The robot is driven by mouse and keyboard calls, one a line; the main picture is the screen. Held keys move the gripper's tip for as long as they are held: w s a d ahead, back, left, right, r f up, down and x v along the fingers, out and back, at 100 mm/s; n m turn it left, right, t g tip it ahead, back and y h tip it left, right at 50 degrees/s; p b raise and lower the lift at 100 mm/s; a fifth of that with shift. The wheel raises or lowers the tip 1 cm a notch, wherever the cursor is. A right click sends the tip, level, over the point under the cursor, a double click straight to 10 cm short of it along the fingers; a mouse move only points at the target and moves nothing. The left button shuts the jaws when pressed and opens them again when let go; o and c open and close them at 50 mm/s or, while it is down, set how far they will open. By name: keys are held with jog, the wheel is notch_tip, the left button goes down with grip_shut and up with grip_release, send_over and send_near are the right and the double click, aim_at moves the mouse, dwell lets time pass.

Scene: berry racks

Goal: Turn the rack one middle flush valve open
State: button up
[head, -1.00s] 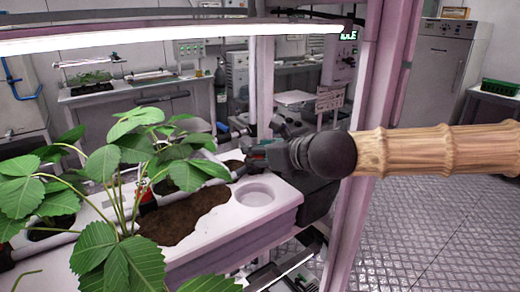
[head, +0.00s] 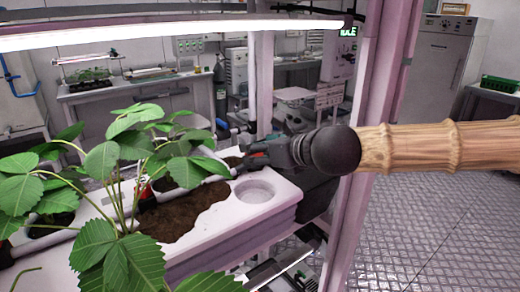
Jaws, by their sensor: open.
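My gripper (head: 262,154) is dark grey and reaches in from the right past the pink rack post. It is over the right end of the white grow trough (head: 229,226), above and behind the round recess (head: 254,190). A small red-orange part (head: 257,154) shows at the fingertips. I cannot tell whether it belongs to the valve or whether the fingers touch it. A pale pipe (head: 215,178) runs along the trough toward the fingers. The valve's handle and its position cannot be made out, and the gripper hides that spot.
A leafy strawberry plant (head: 110,240) fills the left front. The pink post (head: 372,130) stands close to my arm. A bright lamp tube (head: 170,32) crosses above. Benches and a grey cabinet (head: 440,80) stand behind, with clear metal floor (head: 430,225) at the right.

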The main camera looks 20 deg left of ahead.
jog(key=v, duration=1.1)
jog(key=shift+s+d, duration=0.1)
jog(key=shift+s, duration=0.05)
